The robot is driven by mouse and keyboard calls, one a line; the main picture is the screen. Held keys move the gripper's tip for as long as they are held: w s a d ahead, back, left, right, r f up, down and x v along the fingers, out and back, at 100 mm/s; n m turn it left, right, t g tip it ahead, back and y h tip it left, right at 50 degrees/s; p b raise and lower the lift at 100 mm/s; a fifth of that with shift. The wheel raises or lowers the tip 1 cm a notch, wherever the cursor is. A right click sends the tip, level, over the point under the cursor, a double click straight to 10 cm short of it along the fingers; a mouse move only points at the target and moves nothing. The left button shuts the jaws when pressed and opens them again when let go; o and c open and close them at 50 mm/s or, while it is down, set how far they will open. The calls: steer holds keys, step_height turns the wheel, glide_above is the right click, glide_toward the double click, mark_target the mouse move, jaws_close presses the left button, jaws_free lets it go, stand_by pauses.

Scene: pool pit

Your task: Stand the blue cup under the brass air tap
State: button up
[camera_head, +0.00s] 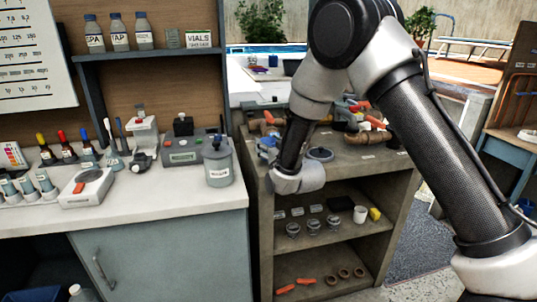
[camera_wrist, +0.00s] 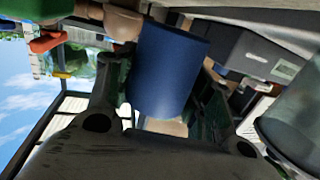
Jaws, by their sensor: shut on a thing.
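The blue cup (camera_wrist: 168,70) is between the two fingers of my gripper (camera_wrist: 166,85) in the wrist view, and the gripper is shut on it. A brass-coloured pipe fitting (camera_wrist: 118,20) shows just beyond the cup's upper left; I cannot tell whether they touch. In the head view, a small blue patch (camera_head: 265,142) shows beside my wrist at the brown bench's left end; the gripper is mostly hidden there. Brass pipework with a red handle (camera_head: 268,117) stands just behind it. More brass pipework (camera_head: 352,138) with red handles is farther right on the bench.
A grey lidded canister (camera_head: 218,164) stands at the white counter's right end, close to my wrist. A grey instrument (camera_head: 182,150) is left of it. A dark round dish (camera_head: 320,154) lies on the brown bench (camera_head: 345,164). Its shelves hold jars, a white cup (camera_head: 360,214) and rings.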

steer(key=shift+f, duration=1.4)
steer(key=shift+f, duration=0.15)
steer(key=o, duration=0.9)
steer(key=shift+c, duration=0.2)
steer(key=shift+f, duration=0.1)
steer(key=r+v, duration=0.1)
steer(key=v, duration=0.7)
steer(key=s+d+r+m+g+h, duration=0.1)
steer(key=s+d+r+g+h, duration=0.1)
steer(key=d+r, duration=0.6)
steer(key=s+d+r+m+g+h, duration=0.2)
steer(key=d+r+g, duration=0.15)
steer(key=d, duration=0.75)
steer(key=s+d+r+m+g+h, duration=0.1)
steer(key=s+d+r+g+h, duration=0.1)
steer(key=s+d, duration=0.9)
steer(key=s+r, duration=0.1)
steer(key=s, duration=0.2)
steer(key=shift+d+r+g, duration=0.3)
steer(key=shift+r+g, duration=0.05)
steer(key=shift+r, duration=0.05)
steer(key=shift+o, duration=0.4)
steer(key=s+d+m+g+h, duration=0.1)
steer(key=s+d+g, duration=0.2)
steer(key=s, duration=1.3)
steer(key=d, duration=0.2)
steer(key=shift+d+r+h, duration=0.2)
steer(key=shift+d+h, duration=0.2)
